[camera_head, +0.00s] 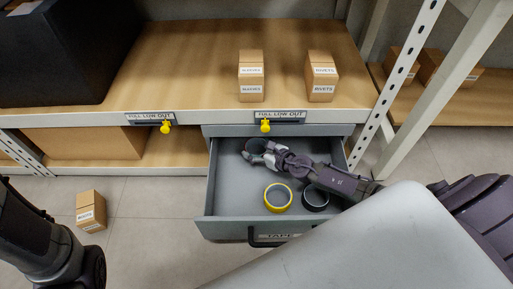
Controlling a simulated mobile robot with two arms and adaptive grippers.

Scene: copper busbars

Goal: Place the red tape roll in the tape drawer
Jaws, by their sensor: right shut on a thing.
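The tape drawer (228,190) is pulled out below the shelf, with a TAPE label on its front. My right gripper (258,150) is low over the drawer's back part, shut on a ring-shaped roll (250,144) that looks dark grey-blue. The fingers partly cover it, and I cannot tell whether it touches the drawer floor. A yellow tape roll (267,201) and a black tape roll (315,206) lie in the drawer's front part. No red roll shows. My left arm is at the lower left; its gripper is out of view.
Sleeves boxes (251,83) and rivets boxes (322,82) stand on the shelf (190,60). A small carton (90,211) is on the floor at left. White posts (400,100) rise right of the drawer. The drawer's left side is clear.

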